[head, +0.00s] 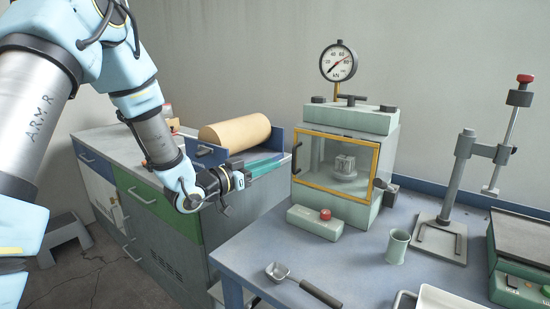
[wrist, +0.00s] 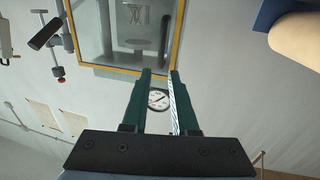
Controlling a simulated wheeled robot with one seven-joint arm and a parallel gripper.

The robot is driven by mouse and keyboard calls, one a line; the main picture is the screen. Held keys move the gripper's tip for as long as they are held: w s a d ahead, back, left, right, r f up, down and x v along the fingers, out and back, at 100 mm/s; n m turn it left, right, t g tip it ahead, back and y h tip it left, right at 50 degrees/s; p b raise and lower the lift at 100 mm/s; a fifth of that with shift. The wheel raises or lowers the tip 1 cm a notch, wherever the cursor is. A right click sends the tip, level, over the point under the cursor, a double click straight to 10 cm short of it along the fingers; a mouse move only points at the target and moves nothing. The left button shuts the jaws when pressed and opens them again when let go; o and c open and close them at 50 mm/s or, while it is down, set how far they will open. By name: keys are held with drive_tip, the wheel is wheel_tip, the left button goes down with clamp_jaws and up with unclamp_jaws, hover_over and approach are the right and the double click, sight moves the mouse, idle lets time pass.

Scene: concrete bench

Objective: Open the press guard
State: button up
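The press (head: 350,122) stands on the blue bench, with a pressure gauge (head: 338,62) on top. Its guard (head: 331,197) is a clear panel in a yellow frame, closed across the front. A dark upright handle (head: 296,158) is at the guard's left edge. My gripper (head: 281,160) is just left of the handle, apart from the guard as far as I can tell. In the upside-down wrist view, my gripper (wrist: 160,73) has a gap between its green fingers and holds nothing. The guard frame (wrist: 122,72) shows beyond the tips, and the gauge (wrist: 159,99) shows between the fingers.
A block with a red button (head: 325,214) sits before the press. A green cup (head: 397,246), a scoop (head: 300,284), a white tray (head: 450,299) and a lever stand (head: 445,240) are on the bench. A tan roll (head: 235,133) lies on the cabinet behind my gripper.

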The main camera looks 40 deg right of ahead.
drive_tip(key=p, duration=0.3)
hover_over(293, 172)
drive_tip(key=shift+w+d, duration=0.2)
drive_tip(key=shift+d, duration=0.05)
clamp_jaws()
idle(1.3)
